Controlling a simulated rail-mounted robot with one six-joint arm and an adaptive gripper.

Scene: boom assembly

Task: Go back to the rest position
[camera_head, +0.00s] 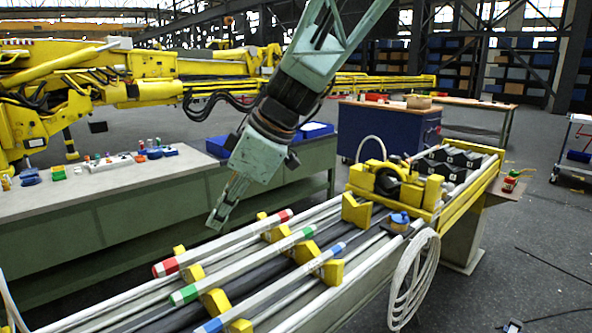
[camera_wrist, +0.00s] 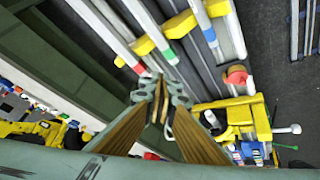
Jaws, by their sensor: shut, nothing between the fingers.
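My gripper (camera_head: 217,218) hangs from the arm in the head view, fingers pointing down and shut, with nothing held. Its tips appear just above the left end region of the boom rack, close to the red-banded pole (camera_head: 225,243). A green-banded pole (camera_head: 245,264) and a blue-banded pole (camera_head: 272,287) lie parallel in yellow holders (camera_head: 217,303). In the wrist view the closed fingers (camera_wrist: 161,92) overlap the picture of the red pole end (camera_wrist: 139,68); I cannot tell the gap between them.
A grey workbench (camera_head: 115,190) with small items stands left. A blue cabinet (camera_head: 385,133) stands behind. Open floor (camera_head: 540,235) lies right.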

